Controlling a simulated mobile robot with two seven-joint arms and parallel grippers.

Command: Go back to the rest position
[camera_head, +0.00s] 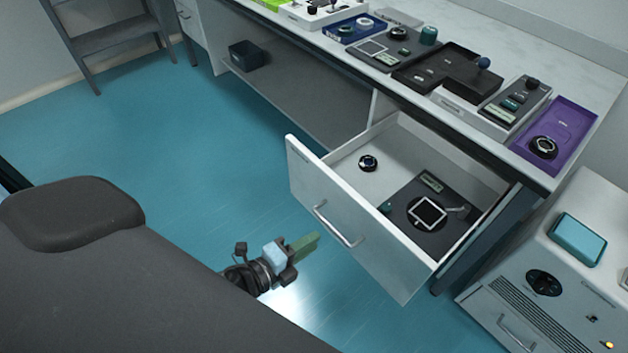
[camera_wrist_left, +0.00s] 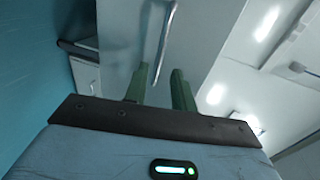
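My left gripper (camera_head: 308,243) is over the blue floor, in front of and left of the open drawer (camera_head: 352,222), apart from its front panel in the head view. In the left wrist view its two green fingers (camera_wrist_left: 160,74) stand apart with nothing between them. The drawer's handle (camera_wrist_left: 164,40) shows beyond the fingertips; I cannot tell the exact distance. My right gripper is in neither view.
The drawer juts out below the table (camera_head: 583,73) and holds a round black part (camera_head: 368,163) and a dark plate (camera_head: 460,197). Several devices line the tabletop. A white cabinet (camera_head: 575,295) stands at the right. The floor (camera_head: 190,140) at left is clear.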

